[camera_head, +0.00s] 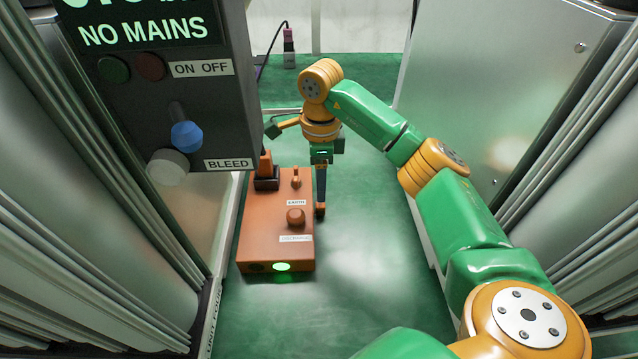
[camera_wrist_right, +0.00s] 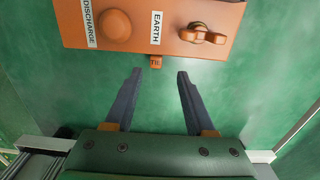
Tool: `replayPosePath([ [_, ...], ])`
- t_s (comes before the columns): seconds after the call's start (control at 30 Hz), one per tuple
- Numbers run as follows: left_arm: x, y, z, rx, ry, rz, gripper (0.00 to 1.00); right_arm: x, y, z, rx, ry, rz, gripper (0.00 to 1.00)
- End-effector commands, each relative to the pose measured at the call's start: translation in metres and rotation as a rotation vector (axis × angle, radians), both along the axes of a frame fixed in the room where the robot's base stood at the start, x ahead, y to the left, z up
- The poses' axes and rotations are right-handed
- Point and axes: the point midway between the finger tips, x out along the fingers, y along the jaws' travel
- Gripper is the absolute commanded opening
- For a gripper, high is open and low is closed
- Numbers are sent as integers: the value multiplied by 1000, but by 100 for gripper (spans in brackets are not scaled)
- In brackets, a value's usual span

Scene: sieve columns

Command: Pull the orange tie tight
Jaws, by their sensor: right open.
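The orange tie (camera_wrist_right: 155,62) is a small orange tab marked "TIE" at the edge of the orange box (camera_wrist_right: 75,25), beside the EARTH label. In the head view the tie (camera_head: 320,209) shows as a small orange block just right of the box (camera_head: 262,225). My right gripper (camera_wrist_right: 159,72) is open, pointing down. In the wrist view the tie appears between its fingertips, near their ends and clear of both; I cannot tell the exact depth. In the head view the right gripper (camera_head: 321,196) stands close beside the box. My left gripper is not in view.
The box carries a round knob (camera_head: 296,216), a small earth terminal (camera_head: 296,178), a dark-based plug (camera_head: 266,180) and a lit green lamp (camera_head: 282,267). A control panel (camera_head: 215,130) hangs at upper left. Metal cabinets flank both sides. Green floor (camera_head: 365,260) is clear right of the box.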

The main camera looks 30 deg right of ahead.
Motion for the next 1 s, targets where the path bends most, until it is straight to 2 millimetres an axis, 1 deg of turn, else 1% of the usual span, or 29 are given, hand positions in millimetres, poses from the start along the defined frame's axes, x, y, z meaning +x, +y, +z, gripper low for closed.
replayPosePath([
  [0.07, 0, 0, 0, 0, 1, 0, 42, -1, 0, -8, 1, 3, 0, 55],
  [0.2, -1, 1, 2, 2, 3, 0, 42, -1, 0, -37, 1, 5, -1, 55],
  [0.33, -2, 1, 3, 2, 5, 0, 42, -1, 1, -59, 1, 3, 1, 55],
  [0.47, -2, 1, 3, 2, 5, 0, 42, -1, 1, -70, 1, 2, 1, 55],
  [0.67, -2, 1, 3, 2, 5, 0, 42, -1, 0, -70, 0, 0, 1, 55],
  [0.77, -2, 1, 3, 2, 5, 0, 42, -1, 0, -70, 0, 0, 1, 31],
  [0.8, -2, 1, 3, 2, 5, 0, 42, -1, 0, -70, 0, 0, 0, 20],
  [0.87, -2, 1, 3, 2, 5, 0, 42, -1, 0, -70, 1, 1, 1, 4],
  [0.9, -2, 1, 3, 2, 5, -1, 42, -1, 0, -70, 1, 1, 1, 0],
  [1.0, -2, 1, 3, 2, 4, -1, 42, -1, 0, -70, 1, 1, 1, 0],
])
